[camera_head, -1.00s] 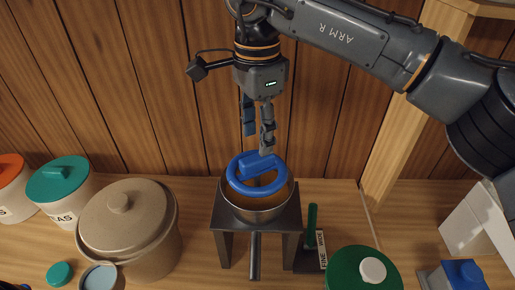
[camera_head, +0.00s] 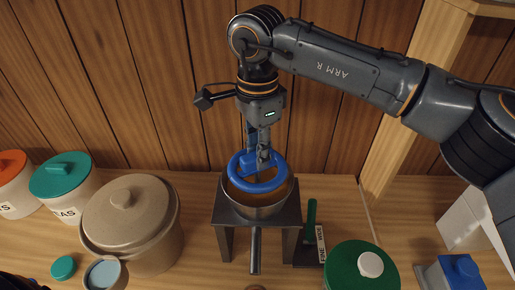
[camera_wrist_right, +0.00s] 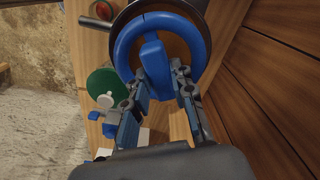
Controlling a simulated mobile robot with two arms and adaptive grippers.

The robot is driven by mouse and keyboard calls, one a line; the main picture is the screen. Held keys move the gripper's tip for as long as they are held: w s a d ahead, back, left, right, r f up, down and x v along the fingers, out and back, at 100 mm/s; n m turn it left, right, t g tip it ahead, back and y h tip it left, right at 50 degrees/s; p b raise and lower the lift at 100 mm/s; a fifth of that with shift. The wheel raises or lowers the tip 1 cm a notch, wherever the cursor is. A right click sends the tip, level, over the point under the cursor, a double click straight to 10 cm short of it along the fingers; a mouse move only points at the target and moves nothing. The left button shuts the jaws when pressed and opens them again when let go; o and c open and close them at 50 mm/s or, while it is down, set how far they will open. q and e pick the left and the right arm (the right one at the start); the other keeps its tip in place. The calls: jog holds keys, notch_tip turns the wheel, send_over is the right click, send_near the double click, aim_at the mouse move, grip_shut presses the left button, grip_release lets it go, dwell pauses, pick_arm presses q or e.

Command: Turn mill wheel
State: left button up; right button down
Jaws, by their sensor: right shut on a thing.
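The blue mill wheel (camera_head: 258,188) lies over a metal bowl (camera_head: 256,210) on a dark stand (camera_head: 224,216) in the head view. It is a ring with a thick bar across it. My right gripper (camera_head: 257,158) comes down from above, shut on the wheel, with its fingers inside the ring. In the right wrist view the wheel (camera_wrist_right: 124,42) fills the upper middle, and the fingertips of my right gripper (camera_wrist_right: 163,72) are at the bar, one on each side. The fingers partly hide the bar in the head view. My left gripper does not show.
A lidded beige crock (camera_head: 130,222) stands left of the mill, with teal (camera_head: 62,172) and orange-lidded canisters beyond. A wooden wall is close behind.

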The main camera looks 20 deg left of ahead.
jog(key=m+b, duration=0.2)
jog(key=m, duration=0.1)
jog(key=shift+f+b, duration=0.15)
jog(key=shift+b, duration=0.2)
jog(key=m+b, duration=0.2)
jog(key=m, duration=0.3)
jog(key=shift+m+b, duration=0.4)
jog(key=m+b, duration=0.2)
jog(key=m, duration=0.3)
jog(key=shift+r+m+b, duration=0.2)
jog(key=shift+m+b, duration=0.5)
jog(key=shift+m, duration=1.8)
jog(key=c, duration=1.1)
grip_release()
